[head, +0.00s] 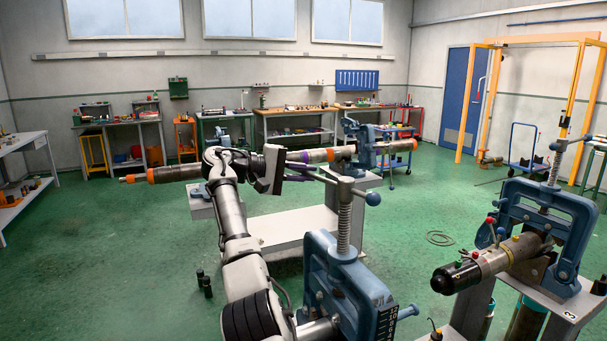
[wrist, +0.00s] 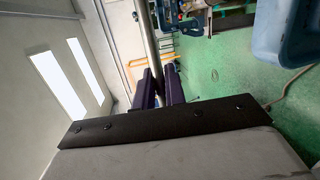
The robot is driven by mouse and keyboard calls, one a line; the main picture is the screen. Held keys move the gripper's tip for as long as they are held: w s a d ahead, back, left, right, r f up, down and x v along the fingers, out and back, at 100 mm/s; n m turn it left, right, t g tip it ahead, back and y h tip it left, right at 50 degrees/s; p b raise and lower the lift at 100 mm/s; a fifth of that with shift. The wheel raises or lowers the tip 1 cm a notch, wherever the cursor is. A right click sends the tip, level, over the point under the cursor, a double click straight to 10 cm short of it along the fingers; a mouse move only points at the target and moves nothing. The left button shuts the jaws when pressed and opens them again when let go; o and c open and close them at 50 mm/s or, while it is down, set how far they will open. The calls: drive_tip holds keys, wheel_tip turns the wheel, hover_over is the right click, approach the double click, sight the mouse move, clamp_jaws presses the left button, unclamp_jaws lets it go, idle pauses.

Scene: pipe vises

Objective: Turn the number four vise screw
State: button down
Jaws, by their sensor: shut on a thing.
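The nearest blue pipe vise (head: 345,285) stands in the foreground, just right of my arm. Its upright threaded screw (head: 344,225) rises from the top, with a cross handle ending in a blue ball (head: 373,199). My gripper (head: 312,172) is at the handle's far left end, with dark purple fingers. In the wrist view the fingers (wrist: 159,88) are shut on a grey metal bar (wrist: 147,40), which seems to be this handle. The exact contact is partly hidden. I can read no number on this vise.
A second blue vise (head: 545,220) at right holds a pipe with a black end cap (head: 455,278). A farther vise (head: 361,148) holds a long pipe with orange bands (head: 165,174), passing behind my gripper. Open green floor (head: 100,255) lies at left; workbenches (head: 290,115) line the wall.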

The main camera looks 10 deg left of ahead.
drive_tip(key=shift+r, duration=0.5)
drive_tip(key=c, duration=1.5)
unclamp_jaws()
drive_tip(key=shift+d, duration=0.15)
drive_tip(key=shift+s+f, duration=0.1)
drive_tip(key=shift+f, duration=0.05)
drive_tip(key=shift+f, duration=0.15)
